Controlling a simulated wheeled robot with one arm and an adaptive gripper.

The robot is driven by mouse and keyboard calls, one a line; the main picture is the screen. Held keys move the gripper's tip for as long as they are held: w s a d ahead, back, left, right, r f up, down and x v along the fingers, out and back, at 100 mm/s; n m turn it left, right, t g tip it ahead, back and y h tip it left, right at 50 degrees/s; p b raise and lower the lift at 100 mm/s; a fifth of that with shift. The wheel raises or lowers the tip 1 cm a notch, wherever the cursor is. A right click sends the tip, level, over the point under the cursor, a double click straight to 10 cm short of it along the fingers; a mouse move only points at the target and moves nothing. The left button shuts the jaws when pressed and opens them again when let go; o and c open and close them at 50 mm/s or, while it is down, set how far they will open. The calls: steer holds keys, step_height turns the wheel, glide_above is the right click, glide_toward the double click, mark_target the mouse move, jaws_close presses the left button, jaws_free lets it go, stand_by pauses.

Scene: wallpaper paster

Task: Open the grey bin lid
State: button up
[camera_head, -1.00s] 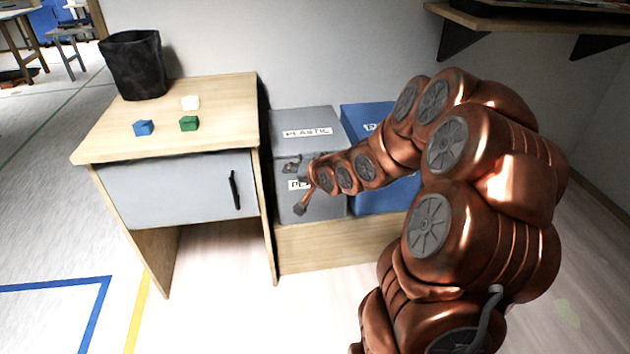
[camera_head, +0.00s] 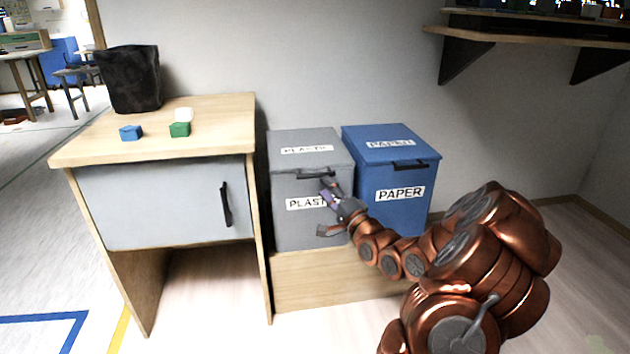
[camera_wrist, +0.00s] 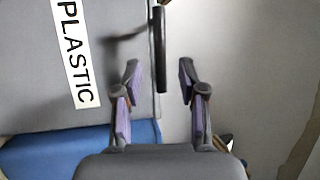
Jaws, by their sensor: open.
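The grey bin (camera_head: 285,232) stands with its grey lid (camera_head: 283,137) closed. White PLASTIC labels are on the lid and the front. A dark handle (camera_head: 317,173) is at the lid's front edge. In the wrist view the lid (camera_wrist: 30,80) is at left, and the black handle (camera_wrist: 160,60) runs along its edge. My gripper (camera_head: 328,209) is open and empty in front of the bin, just below the handle. In the wrist view my gripper (camera_wrist: 160,78) has one finger on each side of the handle's line. I cannot tell whether anything touches.
A blue PAPER bin (camera_head: 403,215) stands right beside the grey one, on a wooden plinth (camera_head: 300,285). A wooden cabinet (camera_head: 80,150) at left carries a black basket (camera_head: 130,80) and small blocks (camera_head: 180,129). A wall shelf (camera_head: 540,30) is at upper right.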

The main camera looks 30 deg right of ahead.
mark_target(315, 176)
steer(key=shift+b+x, duration=1.05)
steer(key=shift+x, duration=2.3)
jaws_close()
